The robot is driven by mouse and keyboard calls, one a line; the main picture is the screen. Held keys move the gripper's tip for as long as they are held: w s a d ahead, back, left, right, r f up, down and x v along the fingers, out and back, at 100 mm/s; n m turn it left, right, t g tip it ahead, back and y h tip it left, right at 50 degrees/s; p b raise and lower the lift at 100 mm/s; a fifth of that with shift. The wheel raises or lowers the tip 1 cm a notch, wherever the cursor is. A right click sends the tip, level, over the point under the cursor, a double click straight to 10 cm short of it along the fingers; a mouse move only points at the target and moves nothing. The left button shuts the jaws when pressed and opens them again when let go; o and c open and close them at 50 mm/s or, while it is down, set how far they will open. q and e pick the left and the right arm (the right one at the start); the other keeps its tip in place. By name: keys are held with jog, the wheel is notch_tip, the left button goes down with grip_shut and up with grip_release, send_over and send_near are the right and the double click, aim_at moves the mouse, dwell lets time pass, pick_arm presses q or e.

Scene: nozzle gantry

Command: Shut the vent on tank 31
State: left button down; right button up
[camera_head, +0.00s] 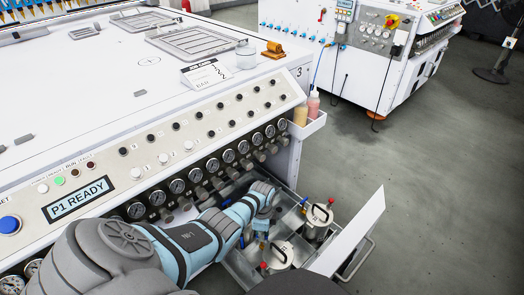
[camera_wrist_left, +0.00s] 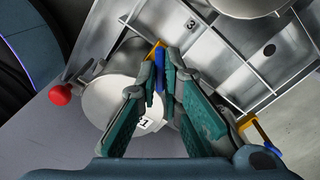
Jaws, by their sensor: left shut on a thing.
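In the head view my left gripper (camera_head: 262,238) reaches down into an open drawer beside a metal tank (camera_head: 280,257) with a small white label and a red knob. In the left wrist view the tank's round lid (camera_wrist_left: 105,98) lies left of the fingers, its label partly hidden, with a final 1 showing. The green-padded jaws (camera_wrist_left: 163,78) are shut on a blue lever (camera_wrist_left: 158,77) with a yellow part at its tip. The jaws cover much of the lever, so its exact angle is hard to tell. My right gripper is not in view.
Gauges (camera_head: 178,186) line the machine panel above my arm. Another yellow-and-blue lever (camera_wrist_left: 258,132) shows at the wrist view's lower right.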

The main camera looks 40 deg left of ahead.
pick_arm(q)
jog(key=n, duration=0.2)
jog(key=shift+n, duration=0.4)
jog(key=n+p, duration=0.1)
jog(key=n, duration=0.3)
jog(key=shift+n, duration=1.7)
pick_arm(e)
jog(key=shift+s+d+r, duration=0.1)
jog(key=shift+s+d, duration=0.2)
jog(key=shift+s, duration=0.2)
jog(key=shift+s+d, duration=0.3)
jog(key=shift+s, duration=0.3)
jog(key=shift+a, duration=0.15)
pick_arm(q)
jog(key=c, duration=1.7)
grip_release()
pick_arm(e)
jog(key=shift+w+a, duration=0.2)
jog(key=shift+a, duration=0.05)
